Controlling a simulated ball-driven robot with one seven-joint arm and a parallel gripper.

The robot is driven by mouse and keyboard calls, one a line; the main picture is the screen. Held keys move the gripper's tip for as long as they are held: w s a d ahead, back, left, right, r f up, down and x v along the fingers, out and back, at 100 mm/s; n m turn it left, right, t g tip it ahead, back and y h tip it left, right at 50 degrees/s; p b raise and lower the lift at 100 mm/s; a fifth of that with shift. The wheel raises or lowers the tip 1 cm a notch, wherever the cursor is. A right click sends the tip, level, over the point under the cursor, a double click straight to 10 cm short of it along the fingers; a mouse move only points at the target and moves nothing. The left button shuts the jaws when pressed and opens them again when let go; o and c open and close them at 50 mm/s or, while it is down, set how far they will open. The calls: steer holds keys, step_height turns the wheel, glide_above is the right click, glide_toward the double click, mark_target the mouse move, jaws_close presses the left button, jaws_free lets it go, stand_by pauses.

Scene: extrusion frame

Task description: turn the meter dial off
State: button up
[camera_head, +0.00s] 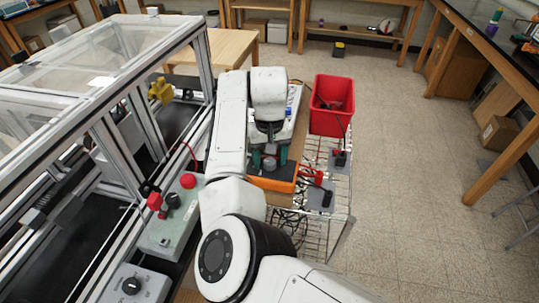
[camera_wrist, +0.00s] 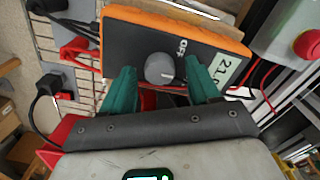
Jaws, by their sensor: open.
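The meter, a dark box with an orange rim, lies below my gripper in the head view (camera_head: 275,184) and fills the upper middle of the wrist view (camera_wrist: 125,40). Its round grey dial (camera_wrist: 159,68) shows in the wrist view, with "OFF" lettering just to its upper right and a pale display (camera_wrist: 223,68) further right. My gripper (camera_wrist: 159,72) is open, its green fingers on either side of the dial with visible gaps; I cannot tell their height above it. In the head view, my gripper (camera_head: 268,160) hangs over the meter and hides the dial.
Black plugs and red cables lie to the meter's right. A grey-green box with red buttons (camera_head: 168,227) and the extrusion frame (camera_head: 140,125) are on the left.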

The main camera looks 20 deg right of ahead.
steer(key=shift+f, duration=0.1)
steer(key=c, duration=1)
steer(key=shift+c, duration=0.2)
steer(key=shift+p, duration=0.35)
steer(key=shift+r+n+p, duration=0.25)
steer(key=shift+n+p, duration=0.75)
steer(key=shift+p, duration=0.1)
steer(key=shift+n+p, duration=0.8)
steer(key=shift+n, duration=0.1)
steer(key=n, duration=0.3)
steer(key=shift+f+n+p, duration=0.25)
steer(key=shift+n+p, duration=0.05)
steer(key=shift+n, duration=1.5)
